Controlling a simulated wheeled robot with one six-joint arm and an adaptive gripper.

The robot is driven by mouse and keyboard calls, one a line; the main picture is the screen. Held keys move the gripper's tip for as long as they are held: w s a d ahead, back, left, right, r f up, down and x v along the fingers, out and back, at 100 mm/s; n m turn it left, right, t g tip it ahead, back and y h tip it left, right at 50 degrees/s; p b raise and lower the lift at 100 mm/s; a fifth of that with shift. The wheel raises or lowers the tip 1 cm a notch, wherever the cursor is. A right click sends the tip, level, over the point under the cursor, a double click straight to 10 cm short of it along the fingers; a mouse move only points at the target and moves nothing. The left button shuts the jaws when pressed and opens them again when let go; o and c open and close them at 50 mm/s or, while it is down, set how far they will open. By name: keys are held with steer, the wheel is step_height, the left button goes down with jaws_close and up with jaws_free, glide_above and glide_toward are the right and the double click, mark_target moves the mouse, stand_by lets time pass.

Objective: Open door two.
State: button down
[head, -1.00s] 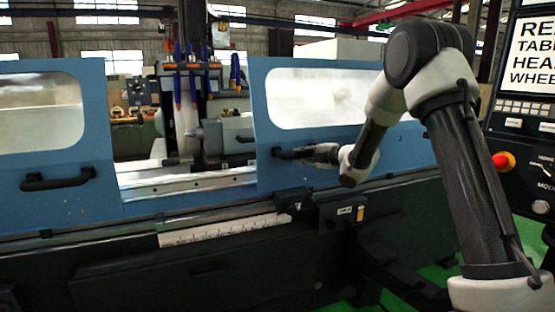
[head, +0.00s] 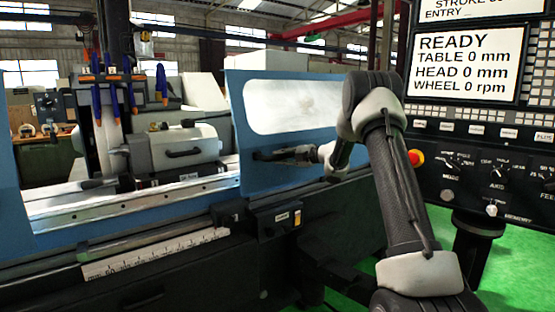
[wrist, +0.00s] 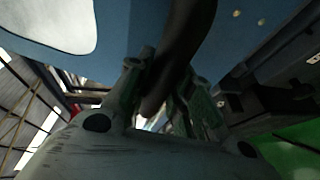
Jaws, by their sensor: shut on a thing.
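The blue sliding door (head: 236,120) with a pale window stands at the right of the machine's opening in the head view. Its dark handle (head: 272,155) is on the door's lower left. My gripper (head: 305,152) is at this handle, and the wrist view (wrist: 165,95) shows its fingers on both sides of the dark curved handle (wrist: 180,50). The gripper is shut on the handle. Another blue door (head: 14,195) shows at the left edge. The gap between the two doors shows the grinder's inside.
The control panel (head: 480,130) with a screen reading READY stands at the right, with a red button (head: 415,158). A small dark box (head: 275,220) sits below the door on the machine front. Green floor (head: 510,265) is clear at the lower right.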

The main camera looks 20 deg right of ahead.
steer(key=shift+f, duration=0.1)
steer(key=c, duration=1.3)
jaws_free()
steer(key=shift+o, duration=0.2)
steer(key=shift+a, duration=0.1)
steer(key=s+a, duration=0.3)
steer(key=a, duration=0.7)
steer(key=s+a, duration=0.3)
steer(key=a, duration=0.7)
steer(key=s+a, duration=0.2)
steer(key=a, duration=0.8)
steer(key=shift+s+a, duration=0.3)
steer(key=shift+s, duration=0.1)
